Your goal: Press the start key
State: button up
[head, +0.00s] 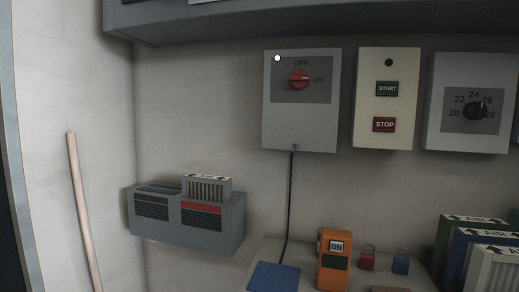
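The start key (388,89) is a dark green rectangle marked START on a cream control box (371,128) on the back wall, right of the middle. A red stop key (384,125) marked STOP sits below it, and a dark round lamp or hole is above it. Nothing covers the start key. My gripper is not visible in the head view.
Left of the cream box is a grey box with a red rotary switch (299,80); right is a box with a numbered dial (475,111). Below are a grey vented unit (188,229), an orange device (335,261), padlocks and AIR filters (494,270). A shelf overhangs above.

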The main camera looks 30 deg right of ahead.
aim_at(384, 88)
jog(key=z, duration=1.55)
